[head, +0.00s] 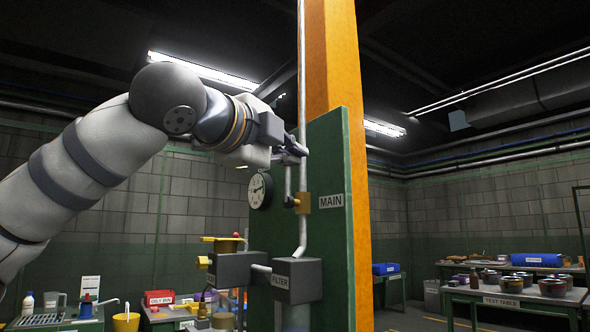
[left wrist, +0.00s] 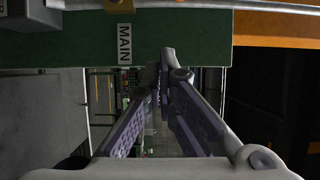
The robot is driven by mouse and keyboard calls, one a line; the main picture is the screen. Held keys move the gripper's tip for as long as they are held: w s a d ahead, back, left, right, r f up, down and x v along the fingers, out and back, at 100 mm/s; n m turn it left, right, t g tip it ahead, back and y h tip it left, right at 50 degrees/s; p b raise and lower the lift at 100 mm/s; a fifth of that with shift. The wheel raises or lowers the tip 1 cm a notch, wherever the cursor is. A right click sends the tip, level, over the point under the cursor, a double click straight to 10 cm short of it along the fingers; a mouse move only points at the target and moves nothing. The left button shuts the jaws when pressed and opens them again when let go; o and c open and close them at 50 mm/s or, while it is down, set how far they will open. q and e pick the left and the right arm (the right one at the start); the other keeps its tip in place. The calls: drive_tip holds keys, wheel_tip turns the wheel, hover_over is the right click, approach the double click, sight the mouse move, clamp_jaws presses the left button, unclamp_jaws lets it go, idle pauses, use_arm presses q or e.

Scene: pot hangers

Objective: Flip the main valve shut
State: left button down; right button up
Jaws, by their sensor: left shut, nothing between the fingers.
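The main valve (head: 303,203) is a small brass body on the vertical grey pipe, beside the "MAIN" label (head: 331,201) on the green panel (head: 330,160). A thin grey lever (head: 288,182) seems to stand upright at its left side. My left gripper (head: 298,152) is above the valve, close to the pipe. In the left wrist view its fingers (left wrist: 167,60) meet at the tips with nothing between them, and the "MAIN" label (left wrist: 124,43) shows beyond them to the left. Whether the gripper touches the lever cannot be told. My right gripper is not in view.
A round gauge (head: 260,191) and a grey "FILTER" box (head: 297,280) sit on the panel's left side. A yellow-handled fitting (head: 222,240) is lower left. The orange column (head: 335,60) stands behind the panel. Benches are farther back.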

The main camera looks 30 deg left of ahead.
sight(288, 179)
use_arm(q)
drive_tip(key=w+a, duration=0.4)
drive_tip(key=w, duration=0.4)
drive_tip(key=shift+w, duration=0.25)
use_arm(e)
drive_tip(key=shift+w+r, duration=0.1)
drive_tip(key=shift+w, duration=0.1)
use_arm(q)
drive_tip(key=shift+a+f, duration=0.1)
